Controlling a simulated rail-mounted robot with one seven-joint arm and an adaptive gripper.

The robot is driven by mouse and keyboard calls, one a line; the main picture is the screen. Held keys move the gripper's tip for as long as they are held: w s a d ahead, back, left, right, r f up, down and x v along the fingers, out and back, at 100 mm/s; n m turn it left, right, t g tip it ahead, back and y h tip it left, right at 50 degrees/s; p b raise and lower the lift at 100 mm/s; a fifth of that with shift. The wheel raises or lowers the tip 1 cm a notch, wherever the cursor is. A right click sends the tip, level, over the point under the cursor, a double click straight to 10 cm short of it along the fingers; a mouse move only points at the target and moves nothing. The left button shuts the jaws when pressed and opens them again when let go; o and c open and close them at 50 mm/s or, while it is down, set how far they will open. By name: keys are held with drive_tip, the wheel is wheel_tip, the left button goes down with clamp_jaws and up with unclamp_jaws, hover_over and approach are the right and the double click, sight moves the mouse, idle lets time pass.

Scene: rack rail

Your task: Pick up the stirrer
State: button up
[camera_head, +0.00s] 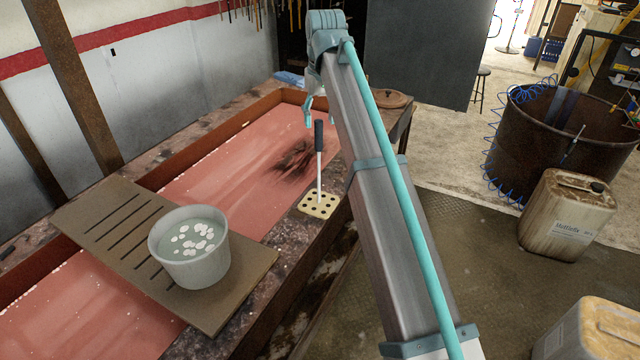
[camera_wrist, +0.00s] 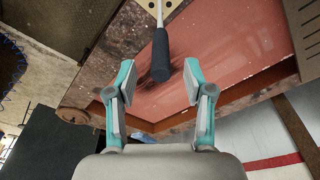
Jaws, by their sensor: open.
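The stirrer has a black handle (camera_head: 318,136) and a thin pale metal rod (camera_head: 319,178). It stands nearly upright in a cream block with holes (camera_head: 322,206) on the near rim of the red basin. My gripper (camera_head: 307,110) is beyond the stirrer in the head view, partly hidden by my arm. In the wrist view my gripper (camera_wrist: 159,80) is open and empty. There the stirrer's handle (camera_wrist: 160,55) points toward the gap between the fingertips, with no contact visible. The rod runs up to the holed block (camera_wrist: 145,5) at the top edge.
A pale bucket with white floating pieces (camera_head: 190,246) stands on a slotted board (camera_head: 85,208) across the basin (camera_head: 255,165). A round brown lid (camera_head: 390,98) lies at the far corner. A rusty drum (camera_head: 545,125) and a jerrycan (camera_head: 565,215) stand on the floor at right.

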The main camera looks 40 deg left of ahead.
sight(318, 140)
drive_tip(key=shift+w+a+f+p, duration=0.15)
drive_tip(key=shift+f+p, duration=0.3)
drive_tip(key=shift+f, duration=0.85)
drive_tip(key=shift+w+a+f+p, duration=0.15)
drive_tip(key=shift+f+p, duration=0.35)
drive_tip(key=shift+f, duration=0.8)
drive_tip(key=shift+w+a+f+p, duration=0.1)
drive_tip(key=shift+a+f+p, duration=0.25)
drive_tip(key=shift+f, duration=0.95)
drive_tip(key=shift+d, duration=0.1)
clamp_jaws()
